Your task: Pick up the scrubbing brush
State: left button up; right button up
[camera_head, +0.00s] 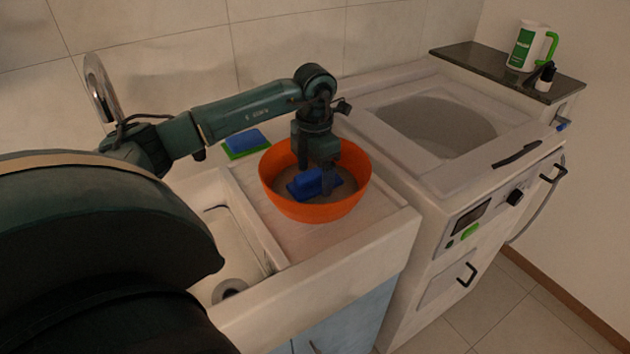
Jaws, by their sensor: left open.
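A blue, block-shaped thing (303,186), seemingly the scrubbing brush, lies inside the orange bowl (312,212) on the drainer beside the sink. My left gripper (324,184) points down into the bowl, with its fingers at the right part of the blue thing. It is open. The fingers hide part of the blue thing, and I cannot tell whether they touch it. My right gripper is not in view.
A blue and green sponge-like thing (247,143) lies behind the bowl near the wall. The sink basin (235,245) is to the left. A washing machine (475,215) stands to the right. A white and green jug (528,47) and a small bottle (545,77) stand on a dark shelf (490,65).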

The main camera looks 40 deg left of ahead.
pick_arm(q)
jog(key=shift+f, duration=0.85)
jog(key=shift+c, duration=0.3)
jog(key=shift+d, duration=0.1)
jog(key=c, duration=1)
